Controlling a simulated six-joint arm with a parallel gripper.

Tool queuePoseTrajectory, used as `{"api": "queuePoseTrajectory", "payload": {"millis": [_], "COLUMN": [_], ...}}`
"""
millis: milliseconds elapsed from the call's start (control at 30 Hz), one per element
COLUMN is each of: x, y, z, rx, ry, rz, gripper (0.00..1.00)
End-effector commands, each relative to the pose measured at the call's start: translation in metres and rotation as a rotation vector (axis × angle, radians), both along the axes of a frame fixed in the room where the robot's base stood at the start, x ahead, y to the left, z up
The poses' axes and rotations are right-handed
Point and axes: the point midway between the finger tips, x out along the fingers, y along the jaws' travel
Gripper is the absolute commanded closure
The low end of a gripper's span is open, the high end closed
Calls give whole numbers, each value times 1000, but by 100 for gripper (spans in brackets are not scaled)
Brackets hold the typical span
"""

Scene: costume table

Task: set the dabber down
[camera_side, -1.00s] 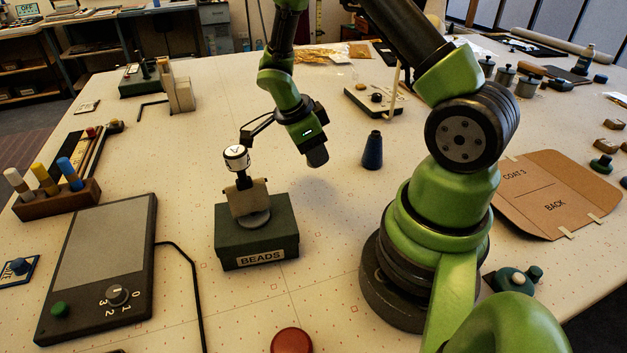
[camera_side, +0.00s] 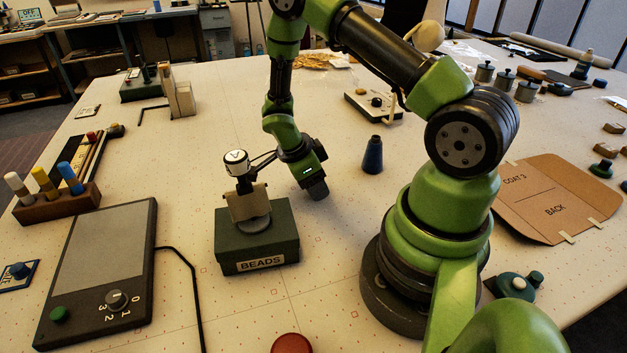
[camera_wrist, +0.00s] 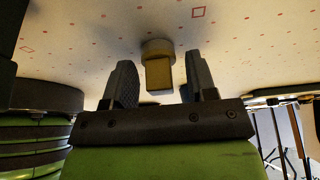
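My gripper (camera_side: 315,190) hangs low over the bare table, right of the BEADS box, with its fingers pointing down. In the wrist view, which is upside down, the two dark ridged fingers (camera_wrist: 162,82) stand apart with a small thing between them. I take this to be the dabber (camera_wrist: 158,72): a tan block with a round brown end that reaches past the fingertips.
The BEADS box (camera_side: 229,250) stands left of my gripper, with a white-topped stand (camera_side: 236,160) on it. A dark blue cone (camera_side: 372,156) stands to the right. A wooden rack (camera_side: 58,205) and a grey pad (camera_side: 104,250) are at left. The table in front of my gripper is clear.

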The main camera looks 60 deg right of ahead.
Motion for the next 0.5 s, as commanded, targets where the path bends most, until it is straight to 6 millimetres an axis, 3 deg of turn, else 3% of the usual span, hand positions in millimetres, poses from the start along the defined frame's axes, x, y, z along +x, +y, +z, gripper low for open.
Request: {"api": "queuePoseTrajectory", "payload": {"millis": [333, 500], "x": [0, 7], "y": [0, 5], "z": [2, 23], "rx": [-1, -4], "ry": [-1, -7], "rz": [-1, 1], "gripper": [41, 41]}}
